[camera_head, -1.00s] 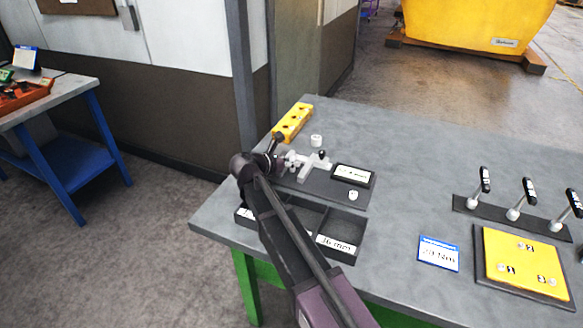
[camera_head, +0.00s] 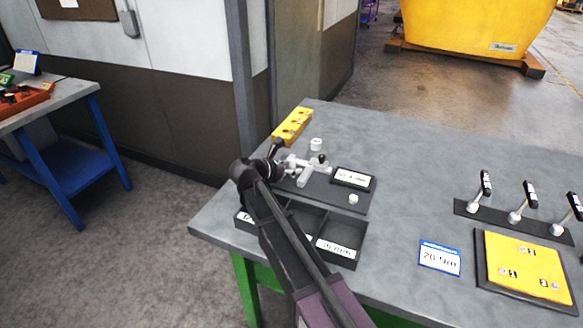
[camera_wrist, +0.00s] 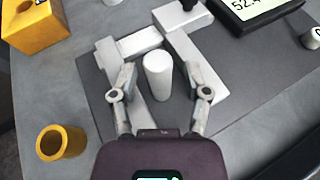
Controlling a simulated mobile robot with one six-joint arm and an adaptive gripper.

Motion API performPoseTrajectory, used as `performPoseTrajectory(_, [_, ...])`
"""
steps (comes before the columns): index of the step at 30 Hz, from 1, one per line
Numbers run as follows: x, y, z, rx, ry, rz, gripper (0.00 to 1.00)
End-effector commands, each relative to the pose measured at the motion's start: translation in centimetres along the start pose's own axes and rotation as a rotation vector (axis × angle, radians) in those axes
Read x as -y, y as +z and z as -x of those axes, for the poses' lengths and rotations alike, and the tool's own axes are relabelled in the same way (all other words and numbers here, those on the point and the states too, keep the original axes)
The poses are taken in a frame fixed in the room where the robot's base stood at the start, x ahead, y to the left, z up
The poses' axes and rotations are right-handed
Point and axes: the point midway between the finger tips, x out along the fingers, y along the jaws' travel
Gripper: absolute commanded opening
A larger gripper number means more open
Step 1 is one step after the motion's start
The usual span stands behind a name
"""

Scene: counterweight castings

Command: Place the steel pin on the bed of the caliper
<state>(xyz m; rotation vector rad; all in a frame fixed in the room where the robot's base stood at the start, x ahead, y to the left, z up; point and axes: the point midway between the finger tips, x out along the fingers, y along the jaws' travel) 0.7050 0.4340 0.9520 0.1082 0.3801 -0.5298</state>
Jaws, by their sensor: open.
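The steel pin (camera_wrist: 157,75) is a pale grey cylinder. In the wrist view it stands roughly upright between the two pale jaws of the caliper, over its dark bed (camera_wrist: 92,95). The caliper (camera_head: 311,171) also shows in the head view, with its display (camera_head: 353,179) at the right. My gripper (camera_wrist: 163,82) is open. Its two fingers are on either side of the pin, with a visible gap to each side. Whether the pin's base rests flat on the bed is hard to tell. In the head view my arm and gripper (camera_head: 277,166) cover the caliper's left end.
A yellow block with holes (camera_head: 293,125) and a pale cylinder (camera_head: 316,144) stand behind the caliper. A brass-coloured hollow cylinder (camera_wrist: 62,142) stands at the wrist view's lower left. A dark divided tray (camera_head: 345,255) lies in front. Levers (camera_head: 516,216) and a yellow plate (camera_head: 522,264) are at right.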

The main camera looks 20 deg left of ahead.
Motion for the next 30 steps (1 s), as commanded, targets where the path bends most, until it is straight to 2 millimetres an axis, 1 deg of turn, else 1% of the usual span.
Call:
performPoseTrajectory(8, [0.0,0.4,0.2,0.0,0.0,0.0,0.61])
performPoseTrajectory(11, [0.0,0.4,1.1,0.0,0.001,0.001,0.61])
performPoseTrajectory(17, [0.0,0.5,3.8,0.0,0.001,0.001,0.61])
performPoseTrajectory(24, [0.0,0.6,7.9,0.0,0.003,0.001,0.61])
performPoseTrajectory(30, [0.0,0.5,10.6,0.0,0.001,0.001,0.61])
